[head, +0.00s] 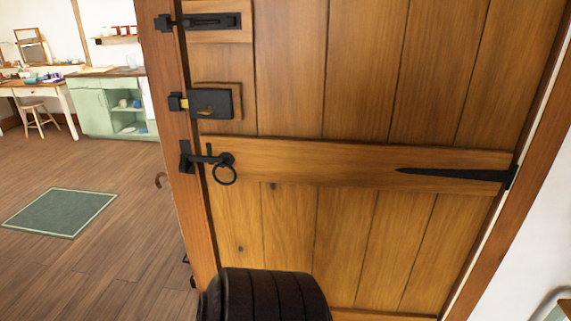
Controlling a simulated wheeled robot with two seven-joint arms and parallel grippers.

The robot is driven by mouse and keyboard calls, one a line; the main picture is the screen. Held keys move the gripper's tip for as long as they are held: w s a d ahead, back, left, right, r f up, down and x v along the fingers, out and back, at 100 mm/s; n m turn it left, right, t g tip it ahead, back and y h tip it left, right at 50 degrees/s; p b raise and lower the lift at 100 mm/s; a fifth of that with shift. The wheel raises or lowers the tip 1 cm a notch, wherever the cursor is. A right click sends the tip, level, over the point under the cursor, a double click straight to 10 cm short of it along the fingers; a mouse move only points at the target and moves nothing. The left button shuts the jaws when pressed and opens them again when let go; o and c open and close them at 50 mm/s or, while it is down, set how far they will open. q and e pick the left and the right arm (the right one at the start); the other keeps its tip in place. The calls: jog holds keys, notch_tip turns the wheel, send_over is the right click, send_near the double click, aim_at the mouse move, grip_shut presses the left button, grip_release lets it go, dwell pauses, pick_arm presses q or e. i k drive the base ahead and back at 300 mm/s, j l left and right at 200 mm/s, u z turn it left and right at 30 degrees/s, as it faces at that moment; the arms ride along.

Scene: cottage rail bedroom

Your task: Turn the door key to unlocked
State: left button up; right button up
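A wooden plank door (365,75) fills the middle and right of the head view and looks closed in its frame. A black lock box (225,104) is on its left edge. A small brass-coloured piece (208,112) low on the box's face may be the key; it is too small to tell its shape. Neither of my grippers is in view.
Above the lock is a black slide bolt (212,20); below it is a latch with a ring handle (225,174). A dark ribbed rounded shape (265,297) stands before the door's bottom. Open floor with a green rug (60,212) lies left, before a green cabinet (90,108).

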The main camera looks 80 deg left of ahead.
aim_at(208, 112)
jog(key=u, duration=2.2)
